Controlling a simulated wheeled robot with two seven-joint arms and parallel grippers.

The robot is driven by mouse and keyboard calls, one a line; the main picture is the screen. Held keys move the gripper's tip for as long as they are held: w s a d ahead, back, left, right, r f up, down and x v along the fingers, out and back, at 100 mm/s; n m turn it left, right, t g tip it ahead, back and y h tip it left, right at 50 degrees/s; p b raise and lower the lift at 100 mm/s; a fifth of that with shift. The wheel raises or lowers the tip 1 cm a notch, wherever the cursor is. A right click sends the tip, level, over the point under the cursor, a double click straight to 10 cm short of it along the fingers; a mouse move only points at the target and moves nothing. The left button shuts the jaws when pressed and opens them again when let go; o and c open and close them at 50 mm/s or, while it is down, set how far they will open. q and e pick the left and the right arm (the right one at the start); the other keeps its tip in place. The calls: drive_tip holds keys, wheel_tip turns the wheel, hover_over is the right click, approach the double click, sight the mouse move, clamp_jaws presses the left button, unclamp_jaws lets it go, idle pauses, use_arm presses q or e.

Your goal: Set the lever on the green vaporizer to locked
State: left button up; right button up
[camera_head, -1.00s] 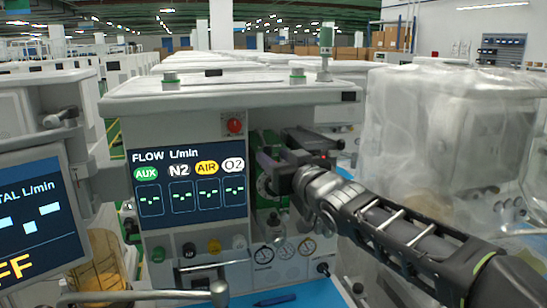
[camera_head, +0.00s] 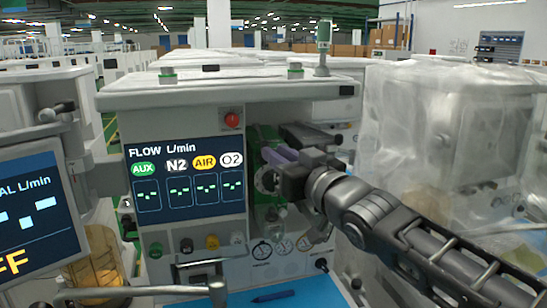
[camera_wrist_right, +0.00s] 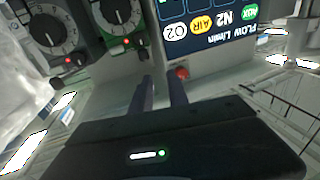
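The green vaporizer (camera_head: 262,137) stands right of the flow screen in the head view, partly hidden behind my right gripper (camera_head: 272,160). The right wrist view, turned upside down, shows its green-edged body and dark dial (camera_wrist_right: 121,14) at the top. A small dark piece beside a red light, seemingly its lever (camera_wrist_right: 141,52), sits near the dial; I cannot tell its setting. In the wrist view my right gripper's two fingers (camera_wrist_right: 162,92) are apart with an empty gap, close to the vaporizer but with no clear contact. My left gripper is not in view.
A second vaporizer with a dial (camera_wrist_right: 52,28) sits beside the green one. The flow screen (camera_head: 187,177) and a red button (camera_head: 232,119) are close by. A plastic-covered cart (camera_head: 440,150) stands at right. A blue work surface (camera_head: 310,291) lies below.

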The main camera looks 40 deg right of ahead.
drive_tip(key=s+n, duration=0.1)
drive_tip(key=a+r+n+y, duration=0.1)
drive_tip(key=s+a+n+t, duration=0.1)
drive_tip(key=n, duration=0.1)
drive_tip(key=shift+s+a+r+y, duration=0.2)
drive_tip(key=shift+s+r+y, duration=0.05)
drive_tip(key=shift+s+y, duration=0.1)
drive_tip(key=shift+c, duration=1.4)
drive_tip(key=f+n, duration=0.1)
drive_tip(key=n, duration=0.3)
drive_tip(key=f+n, duration=0.1)
drive_tip(key=n, duration=0.2)
drive_tip(key=s+f+n, duration=0.1)
drive_tip(key=n, duration=0.3)
drive_tip(key=shift+s+d+f+n+g+y, duration=0.1)
drive_tip(key=shift+f+n+g+y, duration=0.05)
drive_tip(key=shift+n+g+y, duration=0.2)
clamp_jaws()
drive_tip(key=shift+f+n, duration=0.2)
drive_tip(key=shift+n, duration=0.8)
drive_tip(key=shift+f+n, duration=0.15)
drive_tip(key=shift+n, duration=0.8)
